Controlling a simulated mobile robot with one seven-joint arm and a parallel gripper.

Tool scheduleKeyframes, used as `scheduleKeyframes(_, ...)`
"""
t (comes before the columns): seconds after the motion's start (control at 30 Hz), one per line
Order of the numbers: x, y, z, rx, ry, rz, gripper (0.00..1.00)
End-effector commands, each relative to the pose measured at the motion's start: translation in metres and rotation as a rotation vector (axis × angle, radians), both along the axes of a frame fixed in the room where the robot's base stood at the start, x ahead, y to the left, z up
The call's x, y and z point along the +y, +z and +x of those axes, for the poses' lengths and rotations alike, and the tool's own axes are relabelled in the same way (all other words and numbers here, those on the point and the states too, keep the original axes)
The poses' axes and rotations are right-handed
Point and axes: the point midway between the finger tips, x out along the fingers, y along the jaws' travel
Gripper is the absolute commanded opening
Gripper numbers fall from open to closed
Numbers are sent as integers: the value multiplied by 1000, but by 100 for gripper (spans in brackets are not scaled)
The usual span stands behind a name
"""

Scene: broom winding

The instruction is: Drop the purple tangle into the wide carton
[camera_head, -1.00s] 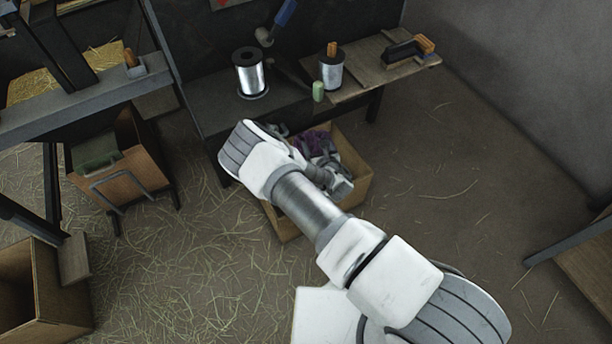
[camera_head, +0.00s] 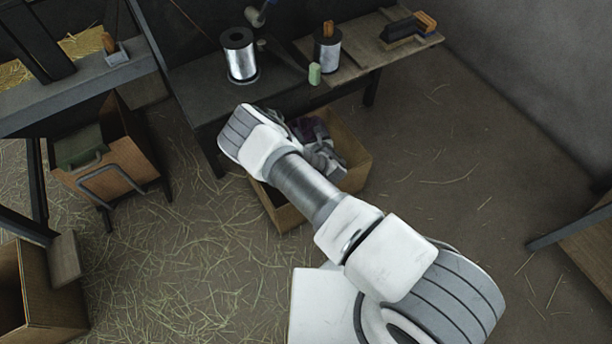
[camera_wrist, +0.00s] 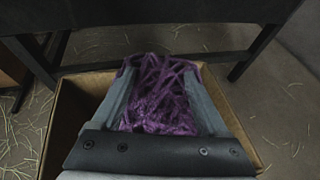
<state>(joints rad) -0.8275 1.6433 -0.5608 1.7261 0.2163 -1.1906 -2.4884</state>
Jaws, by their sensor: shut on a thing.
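The purple tangle (camera_wrist: 162,95) is a loose bunch of purple strands. In the wrist view it sits between the two fingers of my gripper (camera_wrist: 162,82), which is shut on it. In the head view my gripper (camera_head: 318,152) is partly hidden by my arm and only a little purple shows. The wide carton (camera_head: 357,165) is an open cardboard box on the floor. It also shows in the wrist view (camera_wrist: 62,118), directly below and around the gripper. My gripper is over its opening; I cannot tell how far the tangle is above the bottom.
A dark bench (camera_head: 200,95) stands behind the carton, carrying wire spools (camera_head: 240,58) and a green cylinder (camera_head: 314,74). A brush (camera_head: 408,30) lies on the wooden board. Another box (camera_head: 40,290) is at lower left. Straw litters the floor; the right floor is mostly clear.

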Motion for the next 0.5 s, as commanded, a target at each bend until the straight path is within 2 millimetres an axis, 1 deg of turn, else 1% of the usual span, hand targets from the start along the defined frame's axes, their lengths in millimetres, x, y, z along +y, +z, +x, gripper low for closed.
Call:
scheduleKeyframes(0.03, 0, -7, 0, -1, -1, 0, 0)
scheduleKeyframes(0.1, 0, -10, 0, -2, -1, 0, 0)
scheduleKeyframes(0.37, 0, -10, 0, -1, -1, 0, 0)
scheduleKeyframes(0.4, 0, -10, 0, -1, -1, 0, 80)
scheduleKeyframes(0.47, 0, -10, 0, -1, -1, 0, 91)
scheduleKeyframes(0.5, 0, -10, 0, -1, -1, 0, 98)
